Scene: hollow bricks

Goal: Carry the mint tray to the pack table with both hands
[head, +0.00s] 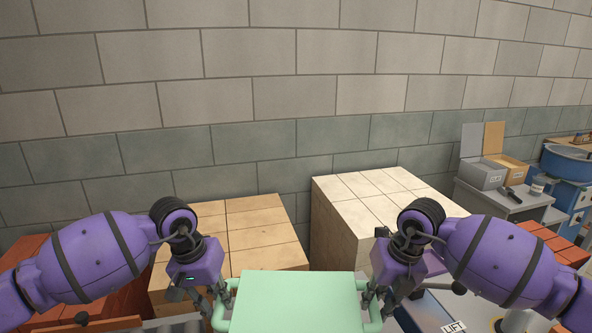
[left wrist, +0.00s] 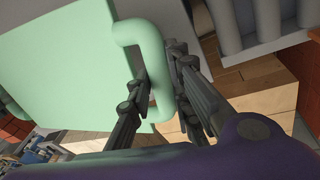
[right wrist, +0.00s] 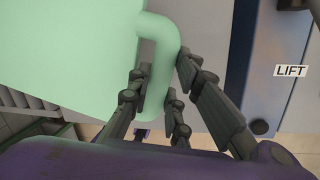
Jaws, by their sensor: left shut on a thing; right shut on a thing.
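The mint tray (head: 295,300) is at the bottom middle of the head view, between my two grippers. It looks flat and light green, with a tube handle on each side. My left gripper (head: 217,300) is shut on its left handle; the left wrist view shows the fingers on either side of that handle (left wrist: 158,75). My right gripper (head: 376,297) is shut on the right handle, which also shows between the fingers in the right wrist view (right wrist: 162,70). The tray's near edge is cut off in the head view. I cannot identify the pack table.
Tan block stacks (head: 255,235) and pale block stacks (head: 375,205) stand ahead, against a brick wall (head: 300,80). Red bricks (head: 125,300) are at the left. A grey table (head: 505,203) with boxes stands at the right. A "LIFT" label (head: 453,327) is at the lower right.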

